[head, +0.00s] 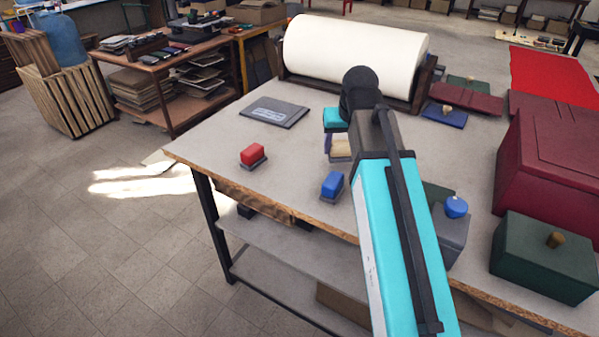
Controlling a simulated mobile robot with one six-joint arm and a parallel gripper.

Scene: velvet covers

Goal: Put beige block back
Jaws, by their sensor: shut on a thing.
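The beige block (341,148) is on the grey table top, just beyond the blue block (332,183). My gripper (337,138) reaches down from the end of my cyan arm and is shut on the beige block. The fingers are small and partly hidden here. A grey edge shows under the beige block; I cannot tell whether the block touches it. The blue block and the red block (252,154) each sit on a small grey base, apart from the gripper.
A large white roll (354,58) lies in a dark stand behind. A dark grey folder (274,112) lies at left. A maroon box (548,165), a green box (546,258) and a grey box with a blue knob (455,232) stand at right. The left table area is mostly clear.

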